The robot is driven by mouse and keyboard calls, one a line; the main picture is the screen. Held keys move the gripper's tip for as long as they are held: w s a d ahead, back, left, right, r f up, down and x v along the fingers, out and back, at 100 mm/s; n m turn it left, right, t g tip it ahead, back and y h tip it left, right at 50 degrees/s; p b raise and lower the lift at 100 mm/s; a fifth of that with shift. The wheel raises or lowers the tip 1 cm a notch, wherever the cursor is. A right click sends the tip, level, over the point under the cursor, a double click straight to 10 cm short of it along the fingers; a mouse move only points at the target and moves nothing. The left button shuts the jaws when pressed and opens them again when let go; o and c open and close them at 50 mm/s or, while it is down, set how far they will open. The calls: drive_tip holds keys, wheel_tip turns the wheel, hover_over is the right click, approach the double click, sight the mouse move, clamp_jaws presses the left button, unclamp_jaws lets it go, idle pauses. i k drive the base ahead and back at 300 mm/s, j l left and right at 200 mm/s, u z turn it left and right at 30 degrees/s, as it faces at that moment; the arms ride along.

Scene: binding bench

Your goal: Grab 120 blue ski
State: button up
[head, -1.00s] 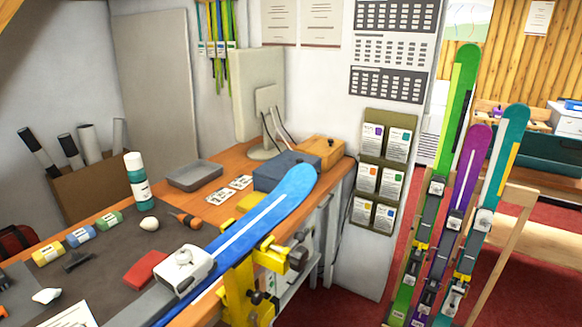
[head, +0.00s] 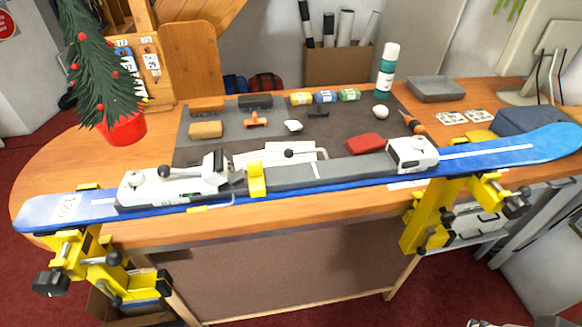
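A blue ski (head: 480,152) lies lengthwise across two yellow clamp vises at the front edge of the wooden bench in the head view. The left vise (head: 90,265) and the right vise (head: 430,215) are under the ski. My gripper is not clearly in view.
A small potted tree (head: 124,128) stands at the bench's left. A monitor (head: 530,40) stands at the back right. Red floor lies in front of the bench.

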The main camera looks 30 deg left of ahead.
sight(165, 190)
drive_tip(key=u, duration=1.05)
